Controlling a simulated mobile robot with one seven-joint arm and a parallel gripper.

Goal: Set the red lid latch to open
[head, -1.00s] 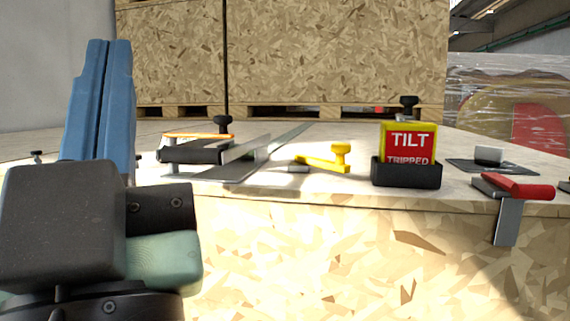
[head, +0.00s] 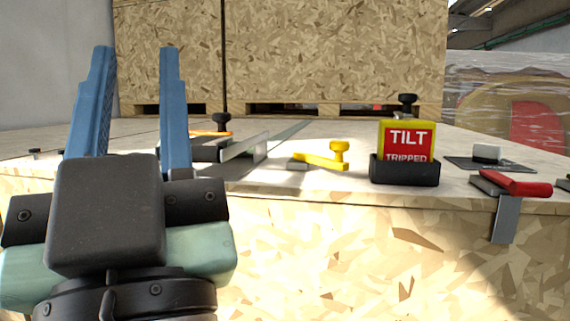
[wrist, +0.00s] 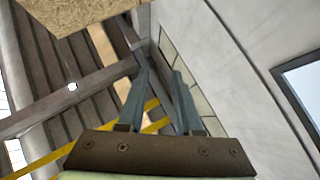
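The red lid latch (head: 516,184) is at the right front edge of the wooden crate top (head: 290,186). Its red handle lies roughly flat, and a grey metal strip hangs down over the crate's front face. My gripper (head: 136,50) is at the left of the head view, fingers pointing up, well apart from the latch. Its two blue fingers are spread with nothing between them. In the wrist view my gripper (wrist: 160,72) also shows a gap between its fingers, facing the wall and ceiling. The latch is not in the wrist view.
A yellow-handled part (head: 325,160) lies mid-top. A red TILT TRIPPED indicator (head: 407,143) in a black holder stands left of the latch. A grey block on a dark plate (head: 487,154) sits behind the latch. An orange-and-black clamp (head: 210,145) is behind my gripper. Larger crates stand behind.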

